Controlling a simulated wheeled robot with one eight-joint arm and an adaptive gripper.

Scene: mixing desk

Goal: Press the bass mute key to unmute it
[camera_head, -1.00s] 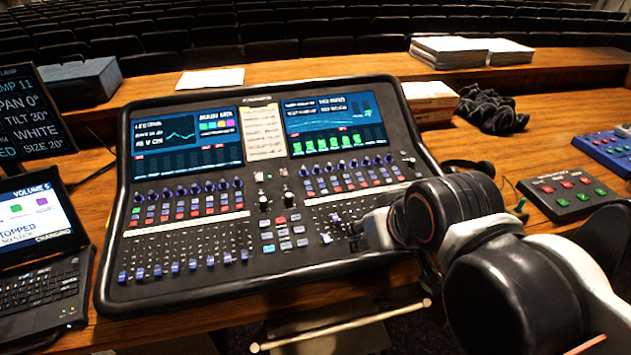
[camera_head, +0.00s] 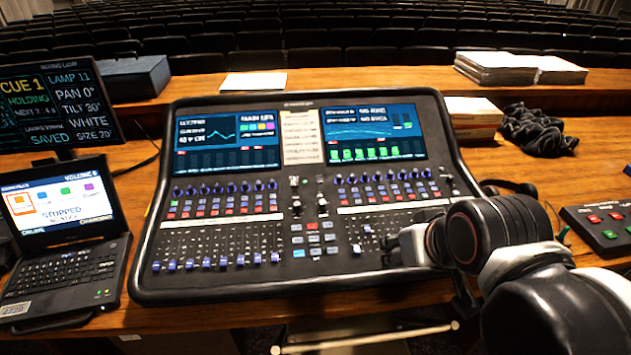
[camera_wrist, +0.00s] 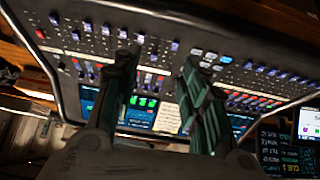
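The mixing desk (camera_head: 300,280) stands on the wooden table, with rows of small red and green keys (camera_head: 222,206) under its two screens. The key labels are too small to read, so I cannot tell which key is the bass mute. My gripper (camera_head: 391,254) is over the right-hand fader bank, partly hidden by my own arm. In the wrist view my gripper (camera_wrist: 158,82) has its two fingers apart with nothing between them. The desk (camera_wrist: 215,38) shows beyond the fingers, which hide some of its keys. I cannot tell whether a fingertip touches the desk.
A laptop (camera_head: 68,230) and a cue monitor (camera_head: 60,105) stand left of the desk. A small box with red and green buttons (camera_head: 603,228) is at the right. Seats fill the background.

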